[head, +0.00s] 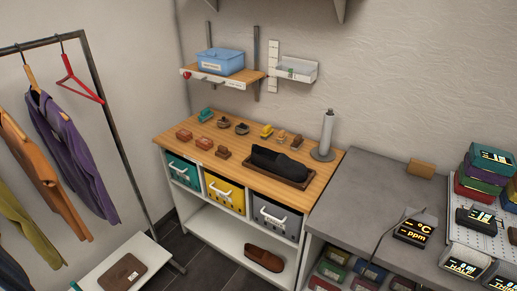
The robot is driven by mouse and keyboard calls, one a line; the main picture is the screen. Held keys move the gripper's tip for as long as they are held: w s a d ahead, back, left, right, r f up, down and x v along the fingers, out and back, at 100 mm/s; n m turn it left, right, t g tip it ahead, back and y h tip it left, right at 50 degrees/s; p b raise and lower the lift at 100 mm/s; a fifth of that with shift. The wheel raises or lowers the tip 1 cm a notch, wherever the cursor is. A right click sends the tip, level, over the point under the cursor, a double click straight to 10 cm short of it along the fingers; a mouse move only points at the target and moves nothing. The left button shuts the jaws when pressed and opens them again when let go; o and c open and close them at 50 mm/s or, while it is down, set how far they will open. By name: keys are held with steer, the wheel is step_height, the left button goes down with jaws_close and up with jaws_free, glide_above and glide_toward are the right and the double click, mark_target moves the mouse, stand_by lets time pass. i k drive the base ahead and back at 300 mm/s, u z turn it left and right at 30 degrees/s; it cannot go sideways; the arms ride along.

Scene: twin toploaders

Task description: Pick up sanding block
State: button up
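No single thing is clearly marked as the sanding block. A plain tan-brown block (421,168) lies alone near the back of the grey counter (375,185), against the wall, and looks like a possible one. Several small blocks and brushes also stand on the wooden worktop, among them reddish-brown blocks (184,134), a teal one (205,114), a yellow one (267,131) and a tan one (281,136). They are too small to tell apart surely. My gripper is not in view.
The wooden worktop (318,176) also bears a black item (278,163) in a tray and an upright roll (326,132). A clothes rack (118,150) and a low white bench (137,247) are at left.

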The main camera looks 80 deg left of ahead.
mark_target(222, 152)
steer(key=u, duration=0.25)
steer(key=i, duration=0.4)
steer(key=u, duration=3.7)
steer(key=i, duration=1.65)
steer(key=z, duration=0.1)
